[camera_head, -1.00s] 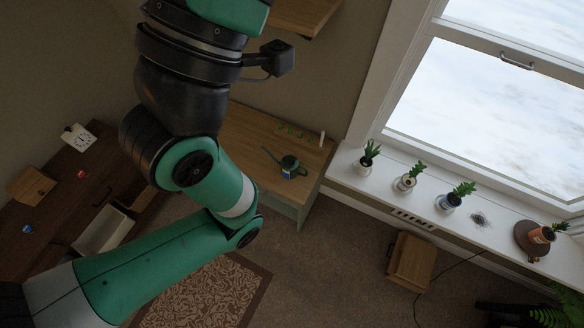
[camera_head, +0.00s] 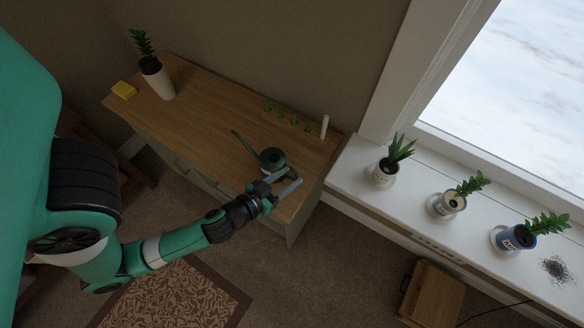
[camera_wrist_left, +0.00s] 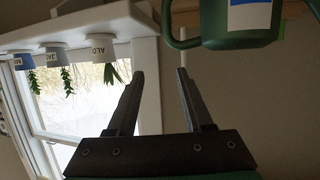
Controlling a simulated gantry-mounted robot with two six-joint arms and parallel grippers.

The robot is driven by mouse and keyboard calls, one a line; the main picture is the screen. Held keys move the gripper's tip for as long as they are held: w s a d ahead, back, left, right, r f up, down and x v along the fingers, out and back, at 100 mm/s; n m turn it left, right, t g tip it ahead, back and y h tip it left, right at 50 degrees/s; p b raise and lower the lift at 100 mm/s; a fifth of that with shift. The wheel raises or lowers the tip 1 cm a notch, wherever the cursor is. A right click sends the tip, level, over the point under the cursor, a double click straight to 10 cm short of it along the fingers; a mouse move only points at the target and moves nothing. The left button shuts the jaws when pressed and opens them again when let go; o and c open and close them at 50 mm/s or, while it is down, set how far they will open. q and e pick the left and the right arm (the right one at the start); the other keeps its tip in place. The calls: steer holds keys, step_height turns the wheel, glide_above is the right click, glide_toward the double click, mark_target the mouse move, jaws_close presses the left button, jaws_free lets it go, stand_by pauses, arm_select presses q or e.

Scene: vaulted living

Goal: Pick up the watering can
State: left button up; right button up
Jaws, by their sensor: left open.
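The dark green watering can (camera_head: 272,159), with a long thin spout, stands on the wooden cabinet top (camera_head: 195,112) near its front right part. In the left wrist view, the can (camera_wrist_left: 240,38) shows at the top right, upside down, with a blue-and-white label and a handle. My left gripper (camera_head: 288,180) is open just in front of the can, at the cabinet's front edge. In the left wrist view, its two fingers (camera_wrist_left: 158,78) stand apart with nothing between them, and the can is outside them. My right gripper is not seen.
A white potted plant (camera_head: 158,80) and a yellow block (camera_head: 123,89) are at the cabinet's left. Several small green items (camera_head: 287,118) and a white cylinder (camera_head: 324,127) are at its back right. Potted plants line the white windowsill (camera_head: 410,195). A wooden box (camera_head: 432,292) is on the floor.

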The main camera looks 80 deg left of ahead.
arm_select(q)
steer(key=b, duration=0.1)
glide_toward(294, 179)
steer(key=shift+w+a+r+g, duration=0.1)
steer(key=shift+w+g, duration=0.1)
steer(key=shift+w, duration=0.2)
steer(key=shift+w+a+r+g, duration=0.1)
steer(key=shift+w+g, duration=0.1)
steer(key=shift+w, duration=0.2)
steer(key=shift+w+a+r, duration=0.15)
steer(key=shift+w+r, duration=0.15)
steer(key=p+x, duration=0.1)
steer(key=x, duration=0.4)
steer(key=shift+w+a, duration=0.1)
steer(key=shift+w, duration=0.15)
steer(key=shift+w+a+f, duration=0.25)
steer(key=shift+w+f, duration=0.1)
steer(key=shift+f, duration=0.05)
steer(key=x, duration=0.5)
steer(key=shift+d, duration=0.1)
steer(key=shift+s, duration=0.1)
jaws_close()
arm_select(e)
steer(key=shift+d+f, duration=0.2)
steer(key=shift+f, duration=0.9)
arm_select(q)
steer(key=shift+r, duration=0.1)
